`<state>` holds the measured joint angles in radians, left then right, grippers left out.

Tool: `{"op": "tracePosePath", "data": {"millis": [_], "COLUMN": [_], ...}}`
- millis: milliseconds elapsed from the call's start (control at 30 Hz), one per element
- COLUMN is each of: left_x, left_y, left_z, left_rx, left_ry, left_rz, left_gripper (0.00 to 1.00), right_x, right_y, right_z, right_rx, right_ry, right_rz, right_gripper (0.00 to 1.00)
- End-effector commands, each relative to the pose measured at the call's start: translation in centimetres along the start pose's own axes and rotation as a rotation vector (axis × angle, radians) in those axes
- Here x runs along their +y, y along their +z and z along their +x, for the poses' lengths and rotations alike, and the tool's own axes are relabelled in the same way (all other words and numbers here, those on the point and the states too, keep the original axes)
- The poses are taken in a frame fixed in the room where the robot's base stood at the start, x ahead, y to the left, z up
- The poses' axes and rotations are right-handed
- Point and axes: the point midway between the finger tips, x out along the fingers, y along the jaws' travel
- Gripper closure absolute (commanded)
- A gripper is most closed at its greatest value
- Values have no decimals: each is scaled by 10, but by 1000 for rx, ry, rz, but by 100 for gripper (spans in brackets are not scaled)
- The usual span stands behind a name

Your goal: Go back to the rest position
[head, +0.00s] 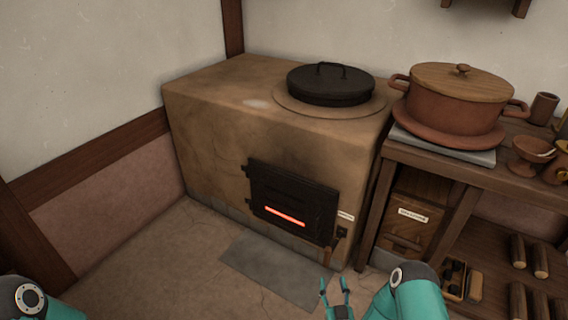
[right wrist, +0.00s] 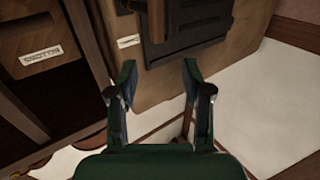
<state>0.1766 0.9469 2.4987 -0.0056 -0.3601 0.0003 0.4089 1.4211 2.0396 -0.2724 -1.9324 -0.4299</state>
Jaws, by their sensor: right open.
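My right gripper (head: 336,287) is at the bottom of the head view, low in front of the clay stove (head: 270,150). Its fingers are apart and nothing is between them, as the right wrist view (right wrist: 159,78) also shows. My right arm comes in from the bottom edge beside it. Of my left arm only a teal joint (head: 30,300) shows at the bottom left corner; its gripper is out of the picture.
The stove's black door (head: 292,200) is shut, with a red glow in its slot. A black lidded pan (head: 330,85) sits on top. A wooden shelf (head: 445,168) on the right bears a lidded clay pot (head: 455,108). The floor (head: 150,255) at left is clear.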

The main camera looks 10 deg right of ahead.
Motion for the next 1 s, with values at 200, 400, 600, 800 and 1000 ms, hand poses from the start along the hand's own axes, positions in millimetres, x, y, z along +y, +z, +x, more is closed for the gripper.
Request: {"op": "tracePosePath", "data": {"millis": [200, 400, 600, 800, 1000], "left_x": [1, 3, 4, 4, 4], "left_y": [0, 0, 0, 0, 0], "left_z": [-4, -9, -11, -12, -12], "left_rx": [0, 0, 0, 0, 0], "left_ry": [0, 0, 0, 0, 0], "left_rz": [0, 0, 0, 0, 0], "left_gripper": [100, 100, 100, 100, 100], "right_x": [-11, -44, -74, -84, -84], "right_y": [-43, -77, -36, 6, 27], "right_z": [18, 23, -32, -126, -214], "right_rx": [72, -105, -567, -1037, -1408], "right_ry": [-31, -151, -273, -308, -288], "right_rz": [-11, -5, 71, 163, 240], "right_gripper": [50, 50, 50, 50, 50]}}
